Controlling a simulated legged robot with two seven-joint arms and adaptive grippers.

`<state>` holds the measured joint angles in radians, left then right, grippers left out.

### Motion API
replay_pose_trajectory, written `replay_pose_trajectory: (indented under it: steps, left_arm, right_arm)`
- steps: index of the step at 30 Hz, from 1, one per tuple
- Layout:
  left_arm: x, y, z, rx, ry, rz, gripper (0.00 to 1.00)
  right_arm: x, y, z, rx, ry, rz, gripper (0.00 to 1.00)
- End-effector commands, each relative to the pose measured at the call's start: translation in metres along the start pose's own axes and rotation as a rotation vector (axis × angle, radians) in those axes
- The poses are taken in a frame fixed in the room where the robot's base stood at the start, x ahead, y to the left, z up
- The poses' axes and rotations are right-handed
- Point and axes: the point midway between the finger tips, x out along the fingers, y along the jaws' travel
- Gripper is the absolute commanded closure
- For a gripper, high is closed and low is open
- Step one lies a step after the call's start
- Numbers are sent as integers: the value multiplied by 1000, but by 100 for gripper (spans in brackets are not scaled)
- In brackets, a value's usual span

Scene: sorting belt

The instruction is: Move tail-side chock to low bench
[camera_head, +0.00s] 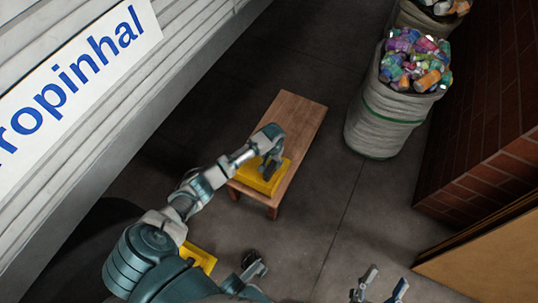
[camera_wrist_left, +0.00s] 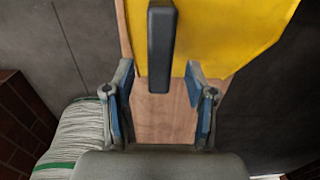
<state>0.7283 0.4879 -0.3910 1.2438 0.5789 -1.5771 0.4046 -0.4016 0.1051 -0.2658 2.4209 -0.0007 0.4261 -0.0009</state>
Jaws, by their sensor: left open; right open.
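A yellow chock (camera_head: 265,186) lies on the near end of the low wooden bench (camera_head: 293,112). In the left wrist view the chock (camera_wrist_left: 225,35) shows its black handle (camera_wrist_left: 162,35). My left gripper (camera_head: 270,160) is right at this chock and hides part of it. Its fingers (camera_wrist_left: 158,72) are open, one on each side of the handle's near end, with no visible grip on it. Bare bench wood (camera_wrist_left: 165,122) shows below the fingers. A second yellow piece (camera_head: 200,257) is low at the left, partly hidden by my arm. My right gripper (camera_head: 378,291) is open and empty at the bottom edge.
A large pale sack (camera_head: 378,125) full of crushed cans stands right of the bench, with another behind it. A brick wall (camera_head: 480,185) and a tan panel (camera_head: 490,255) bound the right. A white slatted side with lettering (camera_head: 75,70) fills the left.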

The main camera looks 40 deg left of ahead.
Motion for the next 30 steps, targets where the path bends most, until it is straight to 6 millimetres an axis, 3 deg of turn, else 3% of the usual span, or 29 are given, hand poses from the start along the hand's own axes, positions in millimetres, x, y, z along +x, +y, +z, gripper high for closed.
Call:
replay_pose_trajectory:
  steps: [1, 9, 17, 20, 23, 25, 27, 29, 30]
  left_arm:
    - [-16, 0, -2, 0, 8, 2, 44]
    - [-53, 0, -1, -1, 3, 2, 44]
    - [-62, 5, 2, 13, 12, 7, 44]
    - [-45, 31, 12, 80, 92, 46, 44]
    - [-26, 84, 36, 203, 276, 143, 44]
    - [-29, 128, 62, 288, 459, 240, 44]
    - [-52, 165, 91, 346, 666, 338, 44]
    - [-86, 185, 116, 370, 849, 406, 44]
    - [-112, 191, 131, 374, 967, 438, 44]
  right_arm:
    - [4, 1, 3, -7, -56, 0, 38]
    - [-3, 7, 48, -29, -385, 10, 38]
    - [-15, 11, 68, -37, -532, 18, 38]
    - [-16, 12, 70, -37, -544, 19, 38]
    - [-17, 12, 70, -37, -545, 19, 38]
    - [-17, 12, 70, -37, -544, 19, 38]
    - [-17, 12, 70, -36, -545, 19, 38]
    - [-16, 12, 72, -37, -546, 19, 38]
    - [-16, 12, 72, -37, -545, 19, 38]
